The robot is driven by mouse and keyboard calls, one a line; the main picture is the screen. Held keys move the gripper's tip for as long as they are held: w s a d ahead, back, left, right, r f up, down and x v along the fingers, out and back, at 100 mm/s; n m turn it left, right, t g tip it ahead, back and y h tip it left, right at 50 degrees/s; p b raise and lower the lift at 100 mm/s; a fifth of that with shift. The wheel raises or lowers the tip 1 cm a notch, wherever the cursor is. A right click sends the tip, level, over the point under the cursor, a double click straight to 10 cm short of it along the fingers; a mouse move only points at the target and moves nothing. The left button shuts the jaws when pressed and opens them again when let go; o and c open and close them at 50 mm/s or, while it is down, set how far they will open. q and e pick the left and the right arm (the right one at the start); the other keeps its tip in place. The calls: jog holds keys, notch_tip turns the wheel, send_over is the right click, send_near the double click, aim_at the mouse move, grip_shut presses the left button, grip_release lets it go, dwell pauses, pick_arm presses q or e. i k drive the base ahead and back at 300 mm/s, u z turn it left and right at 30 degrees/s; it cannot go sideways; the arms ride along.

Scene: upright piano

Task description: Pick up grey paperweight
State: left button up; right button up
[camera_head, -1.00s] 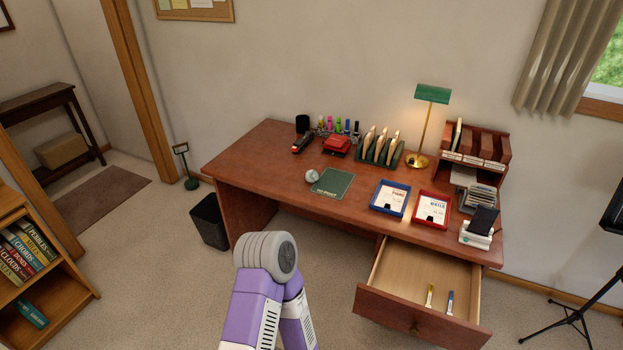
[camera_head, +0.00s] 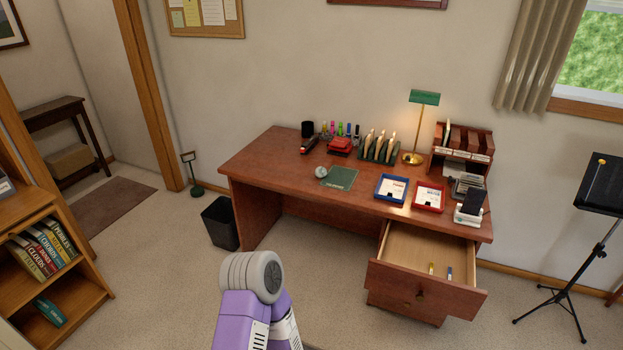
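The grey paperweight (camera_head: 321,173) is a small rounded thing on the desk top, at the left edge of a green mat (camera_head: 340,178). The wooden desk (camera_head: 262,166) stands against the wall. One of my arms, purple and grey, rises at the bottom of the view, well in front of the desk and apart from it. Neither gripper's fingers show, so I cannot see what they hold.
A drawer (camera_head: 405,254) stands pulled out at the desk's right front, with two small items inside. A blue tray (camera_head: 377,195) and a red tray (camera_head: 416,204) lie right of the mat. A black bin (camera_head: 220,222) stands left. A music stand (camera_head: 590,240) is at right.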

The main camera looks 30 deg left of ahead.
aim_at(321, 173)
jog(key=u, duration=0.75)
jog(key=i, duration=1.05)
jog(key=u, duration=0.7)
